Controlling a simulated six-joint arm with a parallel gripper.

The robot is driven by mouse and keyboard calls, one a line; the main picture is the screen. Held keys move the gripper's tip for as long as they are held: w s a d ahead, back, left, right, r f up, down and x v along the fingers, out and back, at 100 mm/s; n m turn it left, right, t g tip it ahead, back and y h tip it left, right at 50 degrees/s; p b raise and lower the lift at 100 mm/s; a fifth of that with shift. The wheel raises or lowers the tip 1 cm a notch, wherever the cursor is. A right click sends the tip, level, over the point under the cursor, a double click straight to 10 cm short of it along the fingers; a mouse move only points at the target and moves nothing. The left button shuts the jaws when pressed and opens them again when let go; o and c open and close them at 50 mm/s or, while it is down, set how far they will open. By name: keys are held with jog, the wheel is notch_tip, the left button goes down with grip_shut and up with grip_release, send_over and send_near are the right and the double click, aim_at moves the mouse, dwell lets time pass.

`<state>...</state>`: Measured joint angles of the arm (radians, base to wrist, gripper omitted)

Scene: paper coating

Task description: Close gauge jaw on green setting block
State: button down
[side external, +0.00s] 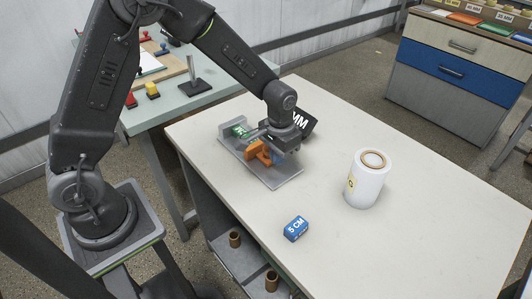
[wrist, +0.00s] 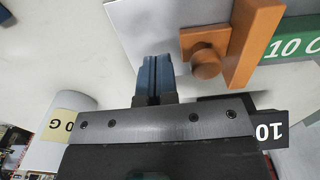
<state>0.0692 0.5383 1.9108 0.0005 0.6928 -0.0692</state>
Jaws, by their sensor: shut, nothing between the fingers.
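The gauge is a grey plate (side external: 285,181) with an upright end, lying on the pale table. The green setting block (side external: 238,131) sits at its far left end; it also shows in the wrist view (wrist: 292,42), marked 10 C. The orange jaw (side external: 259,153), with a round knob (wrist: 207,62), stands beside the block's near end. In the wrist view the jaw's bar meets the block's edge, but I cannot tell whether they touch. My gripper (wrist: 155,72) has its blue fingers shut and empty, on the side of the jaw away from the block, with a visible gap to the knob.
A blue block marked 5 CM (side external: 296,228) lies at the table's front. A white roll (side external: 366,180) stands to the right. A black block with white lettering (side external: 304,122) is behind my gripper. The table's right side is clear.

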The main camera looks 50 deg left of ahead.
notch_tip(320, 180, up, 8)
dwell(1.0)
jog(key=s+a+r+t, duration=0.1)
jog(key=s+r+t, duration=0.1)
jog(key=s+r, duration=0.4)
jog(key=s+a+r+t, duration=0.1)
jog(key=s+r+t, duration=0.2)
jog(key=s+r, duration=0.4)
jog(key=s, duration=0.7)
jog(key=shift+s+a+t, duration=0.3)
jog(key=shift+s+a, duration=0.05)
jog(key=shift+a, duration=0.05)
jog(key=shift+r, duration=0.1)
